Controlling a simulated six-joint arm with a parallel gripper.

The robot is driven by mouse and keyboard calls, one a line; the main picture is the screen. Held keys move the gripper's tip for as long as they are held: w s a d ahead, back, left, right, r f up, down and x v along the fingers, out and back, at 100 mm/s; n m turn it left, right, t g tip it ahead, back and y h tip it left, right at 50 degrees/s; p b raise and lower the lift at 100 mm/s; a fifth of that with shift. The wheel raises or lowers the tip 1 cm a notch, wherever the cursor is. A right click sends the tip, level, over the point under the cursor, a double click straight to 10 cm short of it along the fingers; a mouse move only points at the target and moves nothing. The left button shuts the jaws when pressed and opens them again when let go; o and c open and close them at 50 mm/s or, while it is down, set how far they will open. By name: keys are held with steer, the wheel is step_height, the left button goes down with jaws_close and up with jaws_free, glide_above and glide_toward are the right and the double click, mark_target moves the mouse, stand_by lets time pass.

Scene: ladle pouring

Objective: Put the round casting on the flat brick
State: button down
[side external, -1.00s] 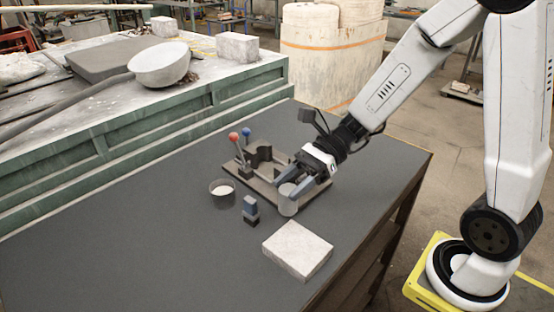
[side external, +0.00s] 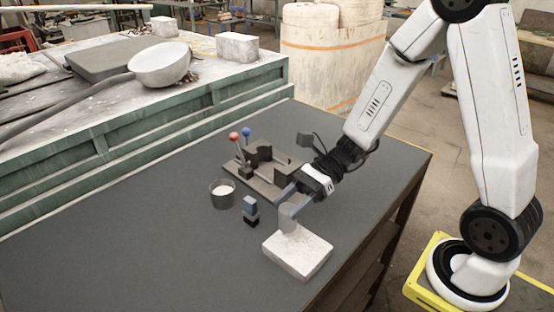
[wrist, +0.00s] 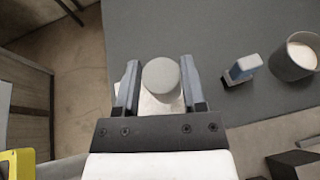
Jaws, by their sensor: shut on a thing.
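The round casting (side external: 288,220) is a grey upright cylinder. My gripper (side external: 289,205) is shut on it, with one finger on each side. In the wrist view, the round top of the casting (wrist: 161,79) shows between the fingertips of my gripper (wrist: 160,68). The flat brick (side external: 299,256) is a pale, wide slab lying on the dark table. The casting is over the back left part of the brick; I cannot tell whether its underside touches it. Part of the brick (wrist: 163,108) shows pale between the fingers in the wrist view, mostly hidden.
A dark open mould (side external: 262,188) with red-topped and blue-topped handles stands behind my gripper. A dark cup with white contents (side external: 222,194) and a small blue-and-black block (side external: 250,210) stand to the left. The table's front left is clear, and its right edge is near the brick.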

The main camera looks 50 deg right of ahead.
steer(key=shift+f, duration=1.6)
steer(key=shift+c, duration=0.8)
jaws_free()
steer(key=shift+f, duration=0.15)
steer(key=shift+d+r, duration=0.35)
steer(key=shift+d, duration=0.1)
steer(key=v, duration=1.1)
